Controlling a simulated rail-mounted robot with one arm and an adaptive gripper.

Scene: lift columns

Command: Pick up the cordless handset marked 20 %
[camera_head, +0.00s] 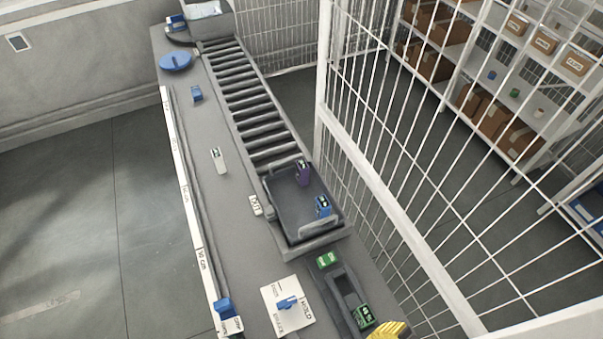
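Several small devices with displays or labels are in view, their figures too small to read, so I cannot tell which is marked 20 %. A purple device (303,173) and a blue device (323,206) stand in the dark tray (281,200) at the end of the roller conveyor. A green device (327,260) and a dark green device (363,316) sit at the two ends of a dark holder (346,287). A pale device (218,160) with a small dark display lies on the grey bench. My gripper is not identifiable in view.
A white card (289,308) bears a blue piece (288,302). A white object (255,205) lies beside the tray. A blue clamp-like part (228,308) sits on the long scale (191,205). A yellow striped part (392,330) shows at the bottom edge. A wire fence (375,165) borders the right.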

